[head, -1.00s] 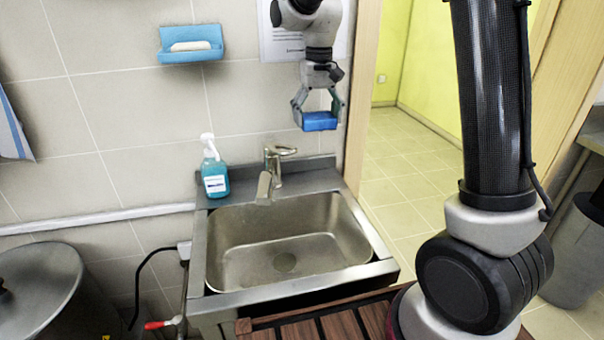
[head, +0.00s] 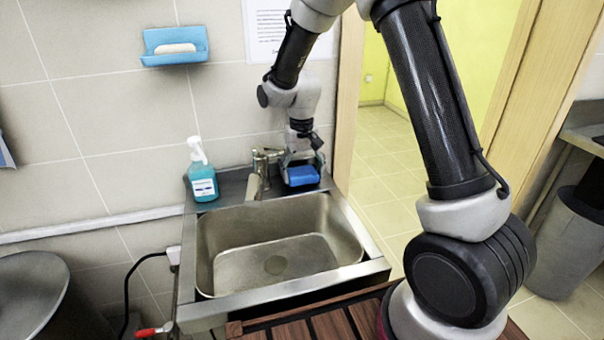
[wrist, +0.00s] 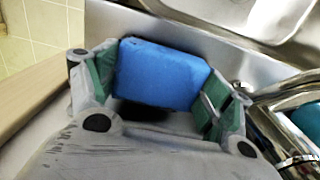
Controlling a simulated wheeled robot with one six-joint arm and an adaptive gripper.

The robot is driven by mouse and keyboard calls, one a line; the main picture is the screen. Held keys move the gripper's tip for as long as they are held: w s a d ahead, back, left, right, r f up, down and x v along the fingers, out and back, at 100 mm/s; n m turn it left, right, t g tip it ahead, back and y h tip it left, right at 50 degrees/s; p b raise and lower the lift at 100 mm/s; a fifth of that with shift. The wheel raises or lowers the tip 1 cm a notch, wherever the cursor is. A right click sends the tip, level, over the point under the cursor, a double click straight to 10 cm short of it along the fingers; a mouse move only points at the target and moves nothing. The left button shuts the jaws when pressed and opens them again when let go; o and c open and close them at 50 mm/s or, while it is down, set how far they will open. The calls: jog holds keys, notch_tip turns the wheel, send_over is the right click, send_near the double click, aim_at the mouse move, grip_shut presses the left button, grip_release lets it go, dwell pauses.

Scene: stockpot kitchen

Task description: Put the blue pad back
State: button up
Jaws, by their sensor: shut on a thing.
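The blue pad (head: 302,175) is a small blue block at the back right corner of the sink's steel ledge, right of the tap. It also shows in the wrist view (wrist: 160,76), between the two green-lined fingers. My gripper (head: 301,168) is shut on the pad from above, and it fills the wrist view's lower part (wrist: 160,88). The pad is at or just above the ledge; I cannot tell whether it touches.
The tap (head: 262,172) stands close left of my gripper. A blue soap bottle (head: 202,172) stands further left on the ledge. The empty sink basin (head: 280,245) is in front. A blue soap dish (head: 175,46) hangs on the wall. A door frame (head: 347,95) is close on the right.

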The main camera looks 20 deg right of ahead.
aim_at(302, 171)
jog(key=shift+f, duration=0.4)
jog(key=o, duration=1)
jog(key=shift+o, duration=0.2)
jog(key=shift+r, duration=0.15)
notch_tip(302, 171, up, 10)
jog(key=r, duration=0.1)
jog(key=s+d+r+t, duration=0.2)
jog(key=s+d+r, duration=0.7)
jog(key=s+r, duration=0.2)
jog(key=s+d+t, duration=0.1)
jog(key=s+d, duration=0.2)
jog(key=s, duration=0.6)
jog(key=s+d+t, duration=0.1)
jog(key=s+d, duration=0.2)
jog(key=s, duration=0.6)
jog(key=shift+r, duration=0.2)
